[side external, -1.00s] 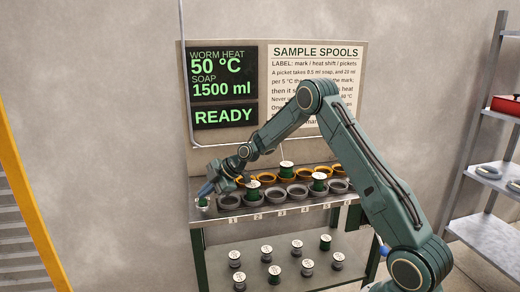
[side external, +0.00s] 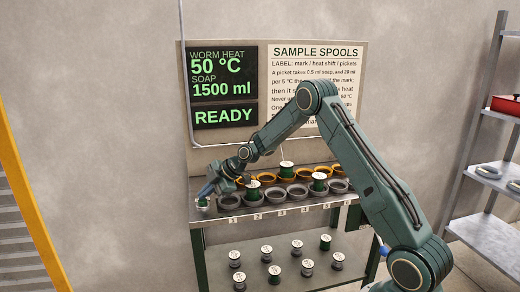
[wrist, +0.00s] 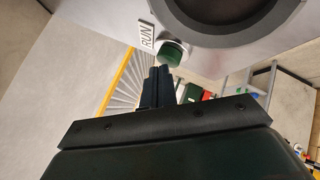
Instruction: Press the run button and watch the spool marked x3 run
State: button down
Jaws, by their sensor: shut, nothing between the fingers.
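The green run button (wrist: 173,52) stands beside a RUN label (wrist: 147,36) in the wrist view. In the side view the button (side external: 202,203) is a small green spot at the left end of the bench. My gripper (wrist: 160,73) is shut and empty, its tips close to the button; I cannot tell whether they touch it. It also shows above the button in the side view (side external: 204,192). Green spools stand on the bench, among them one at the back (side external: 286,170) and one at the right (side external: 319,183). Their marks are too small to read.
The display (side external: 223,116) reads 50 °C, 1500 ml and READY. Grey cups (side external: 275,197) line the bench front, with orange rings (side external: 307,171) behind. Several spools (side external: 274,270) stand on the lower shelf. A shelf rack (side external: 490,172) is at the right.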

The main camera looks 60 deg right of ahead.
aim_at(206, 201)
jog(key=shift+s+f, duration=0.2)
jog(key=shift+f, duration=0.55)
dwell(0.8)
jog(key=shift+r, duration=0.2)
jog(key=shift+s+r, duration=0.1)
jog(key=shift+r, duration=3.1)
jog(key=shift+a, duration=0.1)
